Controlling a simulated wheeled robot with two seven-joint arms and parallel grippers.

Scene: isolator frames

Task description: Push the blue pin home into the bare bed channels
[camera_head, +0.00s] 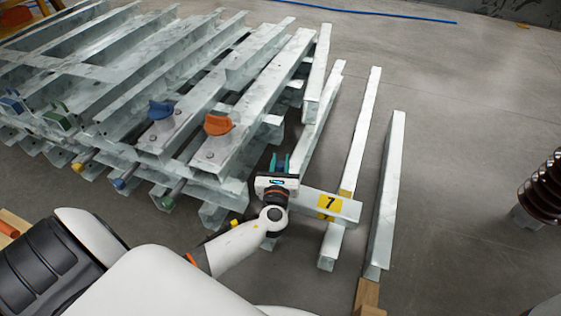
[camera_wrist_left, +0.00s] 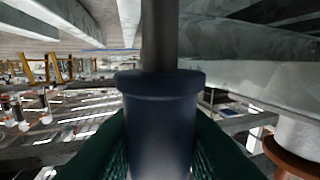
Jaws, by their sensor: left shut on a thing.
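My left gripper (camera_head: 280,164) is at the near right end of the stack of pale galvanised channels (camera_head: 228,166). In the left wrist view its dark teal fingers (camera_wrist_left: 160,150) are shut on the blue pin (camera_wrist_left: 160,110), a dark blue collared cylinder with a grey shaft running away from the camera. In the head view the held pin is mostly hidden by the gripper, so I cannot tell how deep it sits. Another blue-ended pin (camera_head: 119,183) sticks out of the channel ends further left. My right gripper is not in view.
A yellow-ended pin (camera_head: 77,166) and a green-ended pin (camera_head: 166,201) also stick out. A beam with a yellow "7" label (camera_head: 327,203) lies right of my gripper.

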